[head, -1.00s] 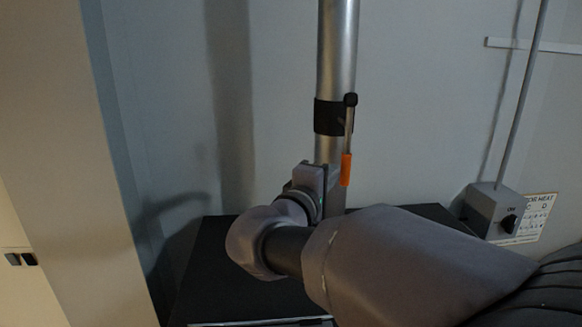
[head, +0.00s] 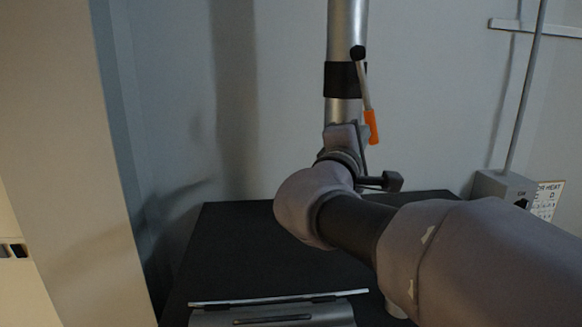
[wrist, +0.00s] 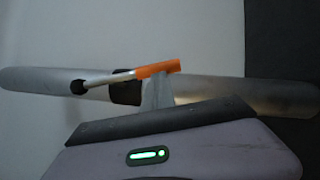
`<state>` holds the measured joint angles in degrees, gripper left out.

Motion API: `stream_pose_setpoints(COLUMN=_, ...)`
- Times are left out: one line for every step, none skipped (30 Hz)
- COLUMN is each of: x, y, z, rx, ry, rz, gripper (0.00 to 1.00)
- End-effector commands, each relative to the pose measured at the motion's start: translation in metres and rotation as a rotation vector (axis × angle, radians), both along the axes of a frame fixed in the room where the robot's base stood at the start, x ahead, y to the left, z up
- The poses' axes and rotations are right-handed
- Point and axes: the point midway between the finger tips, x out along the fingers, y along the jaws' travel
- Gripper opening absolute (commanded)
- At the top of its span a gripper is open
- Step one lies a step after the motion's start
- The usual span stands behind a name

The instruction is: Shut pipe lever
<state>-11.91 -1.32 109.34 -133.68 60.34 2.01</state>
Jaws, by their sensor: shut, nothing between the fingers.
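The pipe lever has a thin metal rod, a black pivot knob and an orange grip (head: 371,127). It hangs from a black collar (head: 345,80) on the upright metal pipe (head: 347,22), its lower end tilted to the right. In the wrist view the orange grip (wrist: 158,68) shows just beyond the tip of my gripper (wrist: 158,90). My gripper (head: 364,138) is shut and empty, close beside the lower end of the grip. I cannot tell whether they touch. My wrist partly hides the fingers and the lower pipe.
A black cabinet top (head: 240,245) lies below the pipe, with a grey metal piece (head: 270,315) at its front. A grey switch box (head: 495,188) with a conduit is on the right wall. A pale panel (head: 70,150) stands at the left.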

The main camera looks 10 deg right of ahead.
Motion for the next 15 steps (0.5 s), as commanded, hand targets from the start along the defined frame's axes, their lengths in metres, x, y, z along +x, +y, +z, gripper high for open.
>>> stream_pose_setpoints(x=0.000, y=-0.008, z=-0.014, rx=0.002, ry=-0.005, rz=-0.002, gripper=0.00)
stream_pose_setpoints(x=0.000, y=-0.012, z=-0.014, rx=0.003, ry=-0.005, rz=-0.002, gripper=0.00)
stream_pose_setpoints(x=0.000, y=-0.017, z=-0.014, rx=-0.024, ry=-0.003, rz=-0.002, gripper=0.00)
stream_pose_setpoints(x=0.000, y=-0.022, z=-0.013, rx=-0.055, ry=-0.003, rz=-0.004, gripper=0.00)
stream_pose_setpoints(x=0.000, y=-0.025, z=-0.012, rx=-0.085, ry=-0.002, rz=-0.003, gripper=0.00)
stream_pose_setpoints(x=0.000, y=-0.029, z=-0.012, rx=-0.123, ry=-0.001, rz=-0.003, gripper=0.00)
stream_pose_setpoints(x=0.000, y=-0.031, z=-0.010, rx=-0.138, ry=-0.002, rz=-0.003, gripper=0.00)
stream_pose_setpoints(x=0.000, y=-0.033, z=-0.009, rx=-0.134, ry=-0.003, rz=-0.001, gripper=0.00)
stream_pose_setpoints(x=0.000, y=-0.036, z=-0.008, rx=-0.134, ry=-0.002, rz=-0.001, gripper=0.00)
stream_pose_setpoints(x=0.000, y=-0.038, z=-0.007, rx=-0.133, ry=-0.003, rz=-0.001, gripper=0.00)
stream_pose_setpoints(x=0.000, y=-0.040, z=-0.006, rx=-0.133, ry=-0.004, rz=0.000, gripper=0.00)
stream_pose_setpoints(x=0.000, y=-0.044, z=-0.005, rx=-0.177, ry=0.000, rz=-0.001, gripper=0.00)
stream_pose_setpoints(x=0.000, y=-0.046, z=-0.004, rx=-0.205, ry=-0.001, rz=-0.002, gripper=0.00)
stream_pose_setpoints(x=0.000, y=-0.047, z=-0.003, rx=-0.235, ry=0.001, rz=-0.002, gripper=0.00)
stream_pose_setpoints(x=0.000, y=-0.050, z=-0.001, rx=-0.273, ry=0.001, rz=-0.003, gripper=0.00)
